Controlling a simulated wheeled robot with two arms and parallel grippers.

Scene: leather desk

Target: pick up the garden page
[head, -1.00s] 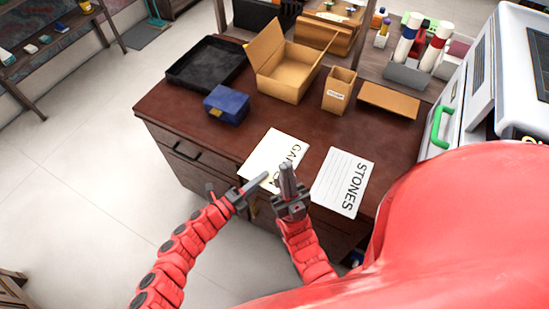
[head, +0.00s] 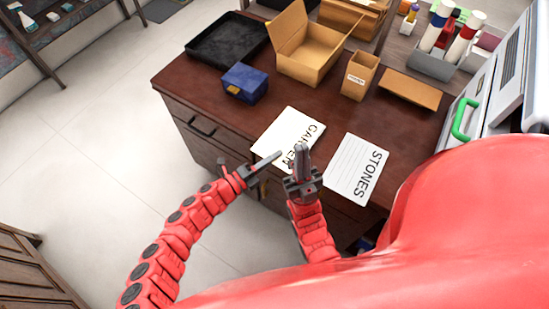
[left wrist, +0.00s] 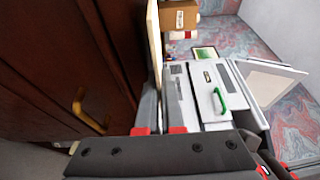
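The garden page (head: 281,134), a white sheet lettered GARDEN, lies on the desk (head: 215,108) at its front edge. My left gripper (head: 272,160) is at the page's front edge, with one finger showing over it. In the left wrist view the page (left wrist: 154,35) is seen edge-on as a thin pale strip running toward the space between the fingers (left wrist: 161,105). These stand slightly apart; firm contact is not visible. My right gripper (head: 302,155) points up in front of the desk, its fingers together, covering part of the page's lettering. No object shows in it.
A STONES page (head: 356,168) lies to the right. Behind are a blue box (head: 245,83), a black tray (head: 222,50), an open cardboard box (head: 308,62), a small carton (head: 359,78) and a flat brown box (head: 410,90). A white machine with a green handle (head: 463,118) stands right.

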